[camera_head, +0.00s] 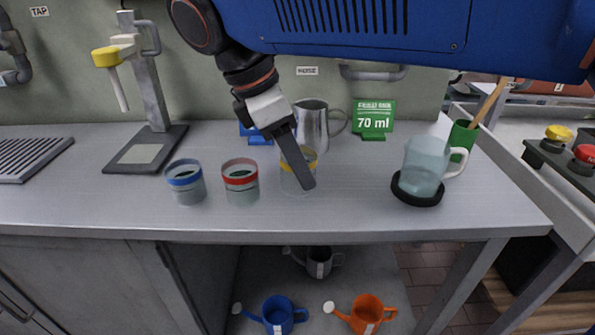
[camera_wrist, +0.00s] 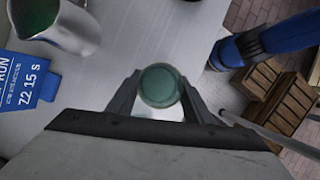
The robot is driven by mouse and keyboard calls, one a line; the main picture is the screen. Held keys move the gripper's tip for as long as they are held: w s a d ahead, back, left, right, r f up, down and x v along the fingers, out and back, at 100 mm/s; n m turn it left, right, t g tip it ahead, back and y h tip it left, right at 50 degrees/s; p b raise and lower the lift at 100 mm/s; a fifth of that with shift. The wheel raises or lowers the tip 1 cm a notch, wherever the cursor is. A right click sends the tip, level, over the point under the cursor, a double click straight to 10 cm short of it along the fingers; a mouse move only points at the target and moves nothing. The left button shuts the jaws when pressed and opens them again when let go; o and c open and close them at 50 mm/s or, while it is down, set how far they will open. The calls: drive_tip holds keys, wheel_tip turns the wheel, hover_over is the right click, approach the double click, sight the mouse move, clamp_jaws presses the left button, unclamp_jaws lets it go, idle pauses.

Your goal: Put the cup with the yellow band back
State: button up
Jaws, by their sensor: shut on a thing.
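The cup with the yellow band (camera_head: 290,184) is a clear cup on the counter, or just above it; I cannot tell which. It stands to the right of the red-banded cup. My gripper (camera_head: 300,170) is around it, with one finger crossing in front of it. In the wrist view my gripper (camera_wrist: 160,100) has a finger on each side of a round greenish cup top (camera_wrist: 159,86) and is shut on it. The yellow band is partly hidden by the finger in the head view and does not show in the wrist view.
A blue-banded cup (camera_head: 186,182) and a red-banded cup (camera_head: 240,180) stand to the left. A metal pitcher (camera_head: 312,122) and a green 70 ml sign (camera_head: 374,117) stand behind. A glass jug (camera_head: 422,165) sits on a black ring at right. The counter's front middle is clear.

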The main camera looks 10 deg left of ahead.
drive_tip(key=shift+f, duration=1.15)
drive_tip(key=shift+f, duration=0.1)
drive_tip(key=o, duration=1.2)
drive_tip(key=v, duration=1.2)
drive_tip(key=shift+s, duration=0.1)
